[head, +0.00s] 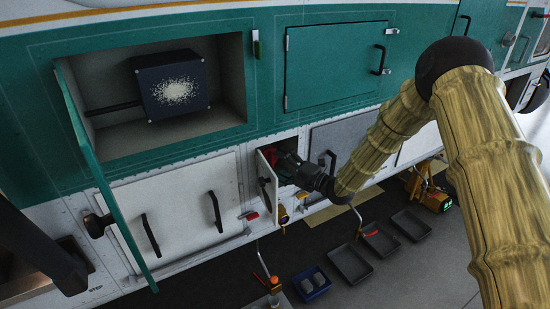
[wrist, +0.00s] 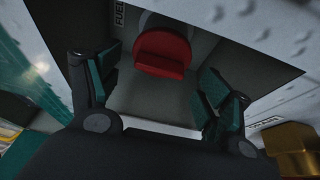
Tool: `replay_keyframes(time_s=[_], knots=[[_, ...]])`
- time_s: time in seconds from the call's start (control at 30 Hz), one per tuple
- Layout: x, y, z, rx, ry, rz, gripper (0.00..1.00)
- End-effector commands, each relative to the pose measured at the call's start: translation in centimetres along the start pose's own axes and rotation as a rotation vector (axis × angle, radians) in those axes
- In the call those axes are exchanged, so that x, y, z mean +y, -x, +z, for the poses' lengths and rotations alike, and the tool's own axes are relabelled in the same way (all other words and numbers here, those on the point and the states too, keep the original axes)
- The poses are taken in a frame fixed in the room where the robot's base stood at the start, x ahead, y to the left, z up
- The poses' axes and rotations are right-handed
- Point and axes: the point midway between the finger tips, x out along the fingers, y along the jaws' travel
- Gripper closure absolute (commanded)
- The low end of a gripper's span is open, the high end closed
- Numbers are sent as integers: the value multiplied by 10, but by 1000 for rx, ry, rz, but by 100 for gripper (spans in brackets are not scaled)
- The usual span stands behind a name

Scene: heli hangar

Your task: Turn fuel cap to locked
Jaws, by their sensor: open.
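The red fuel cap (wrist: 162,52) sits in a grey recess with the letters "FUEL" on its wall, at the top middle of the wrist view. It has a wide raised grip across a round red body. My gripper (wrist: 160,84) is open, with one dark green-padded finger on each side and the cap ahead between them. I see no contact. In the head view my gripper (head: 292,166) reaches into the small open compartment, and a bit of the red cap (head: 272,156) shows beside it. The lock marks cannot be read.
The small compartment's white door (head: 266,184) stands open just left of my gripper. A large green door (head: 100,175) hangs open at left, below a bay holding a dark box (head: 171,86). Trays (head: 350,264) and a blue bin (head: 311,283) lie on the floor below.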

Motion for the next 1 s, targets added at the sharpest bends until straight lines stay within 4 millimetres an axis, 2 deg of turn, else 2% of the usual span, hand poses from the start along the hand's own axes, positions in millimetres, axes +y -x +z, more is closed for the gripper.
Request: replay_keyframes(time_s=[0.1,0.23,0.6,0.63,0.87,1.0], knots=[[2,-15,0,0,0,-1,21],[0,-24,0,0,-1,-1,21],[0,-29,0,0,-1,-1,21],[0,-29,0,0,-1,-1,23],[0,-29,0,0,-1,-1,64],[0,-29,0,0,-1,0,67]])
